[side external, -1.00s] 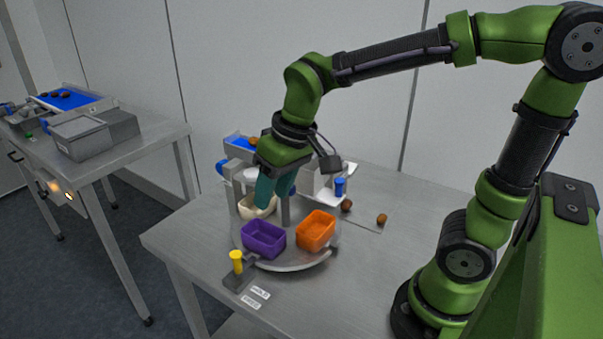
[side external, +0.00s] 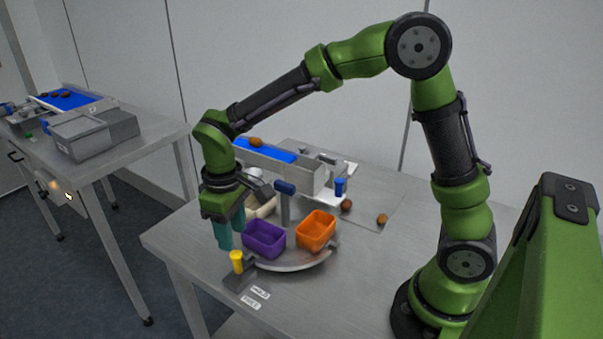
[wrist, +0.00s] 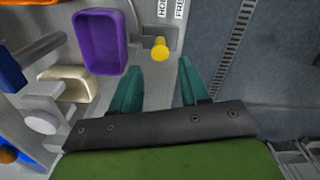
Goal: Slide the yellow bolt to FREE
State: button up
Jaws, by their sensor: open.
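The yellow bolt (side external: 237,262) is an upright round knob on a grey bracket (side external: 237,281) at the front left of the turntable (side external: 298,265). In the wrist view the bolt (wrist: 160,49) shows between and just beyond the fingertips. White labels HOLD (side external: 260,291) and FREE (side external: 250,302) lie on the table beside the bracket. I cannot tell which label the bolt lines up with. My gripper (side external: 229,240) is open and empty, teal fingers pointing down, close above and behind the bolt. Contact with it is not visible.
A purple bin (side external: 264,239), an orange bin (side external: 316,231) and a cream bin (wrist: 65,84) sit on the turntable, the purple one close to my fingers. A post with a blue top (side external: 285,188) stands behind. The front table edge is near the bolt.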

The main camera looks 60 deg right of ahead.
aim_at(236, 254)
notch_tip(236, 254, down, 8)
jog(key=shift+f, duration=0.25)
grip_shut()
dwell(0.3)
